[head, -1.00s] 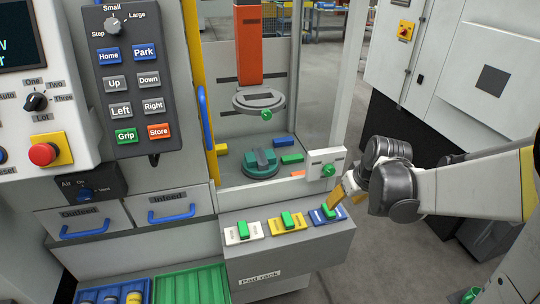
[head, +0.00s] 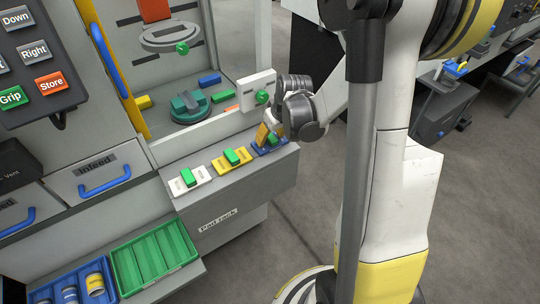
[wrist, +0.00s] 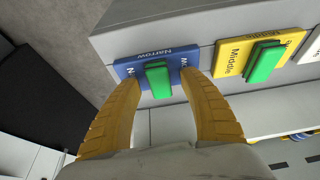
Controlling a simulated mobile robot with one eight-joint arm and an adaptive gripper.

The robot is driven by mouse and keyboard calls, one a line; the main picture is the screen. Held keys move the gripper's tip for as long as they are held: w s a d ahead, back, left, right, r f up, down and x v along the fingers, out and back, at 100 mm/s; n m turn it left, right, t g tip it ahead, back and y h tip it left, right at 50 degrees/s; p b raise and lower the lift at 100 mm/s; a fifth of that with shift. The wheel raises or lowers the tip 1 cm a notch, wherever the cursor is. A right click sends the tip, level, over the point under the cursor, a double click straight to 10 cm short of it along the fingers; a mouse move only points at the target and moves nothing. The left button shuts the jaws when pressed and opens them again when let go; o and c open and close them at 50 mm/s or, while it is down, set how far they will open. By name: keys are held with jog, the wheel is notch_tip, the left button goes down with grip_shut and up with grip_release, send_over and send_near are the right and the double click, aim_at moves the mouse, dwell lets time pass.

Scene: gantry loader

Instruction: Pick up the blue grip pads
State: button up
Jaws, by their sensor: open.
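The blue grip pads (head: 271,150) are a blue plate marked "Narrow" at the right end of the pad rack, mostly behind my gripper in the head view. In the wrist view the blue plate (wrist: 152,56) lies flat on the rack with an upright green block (wrist: 158,82) at its middle. My gripper (wrist: 161,80) is open, its two yellow fingers on either side of the green block with gaps showing. The fingertips are at or just above the plate; I cannot tell whether they touch it. My gripper (head: 265,134) also shows in the head view.
A yellow "Middle" plate (head: 221,165) and a white plate (head: 199,181), each with a green block, lie to the left on the pad rack (head: 240,205). A white panel with a green knob (head: 257,90) stands close behind my gripper.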

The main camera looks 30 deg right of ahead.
jog(key=shift+w+f, duration=0.15)
jog(key=shift+f, duration=0.15)
jog(key=shift+r, duration=0.1)
jog(key=shift+c, duration=0.5)
grip_shut()
jog(key=shift+r, duration=0.1)
notch_tip(320, 180, up, 28)
jog(key=p, duration=1)
notch_tip(320, 180, up, 19)
jog(key=p, duration=1.5)
jog(key=shift+f, duration=0.2)
